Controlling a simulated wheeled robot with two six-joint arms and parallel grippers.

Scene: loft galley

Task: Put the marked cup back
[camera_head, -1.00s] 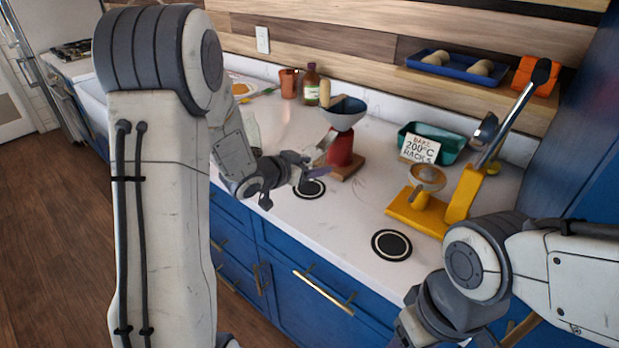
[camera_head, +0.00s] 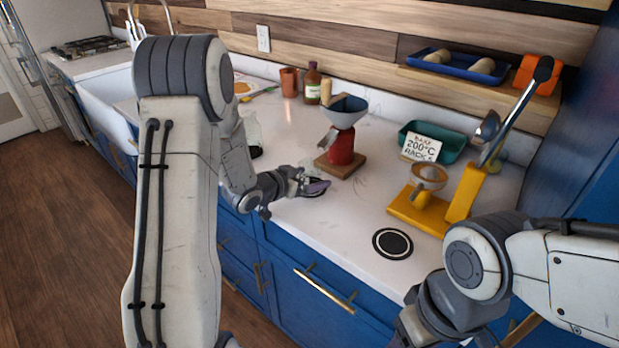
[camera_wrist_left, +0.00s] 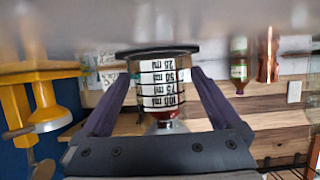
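The marked cup (camera_wrist_left: 160,85) is clear, with black bands and a white scale reading 25 to 100 ml. It shows upside down in the left wrist view, between both fingertips, with a dark disc at its foot. My left gripper (camera_wrist_left: 161,78) appears shut on it.
The red grinder (camera_head: 341,147) on its wooden base stands just behind the left gripper. A clear vessel (camera_head: 252,132) is left of it. A yellow press (camera_head: 420,212) stands right, with an empty ringed mat (camera_head: 392,243) in front. A teal tray (camera_head: 448,141) with a sign is behind.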

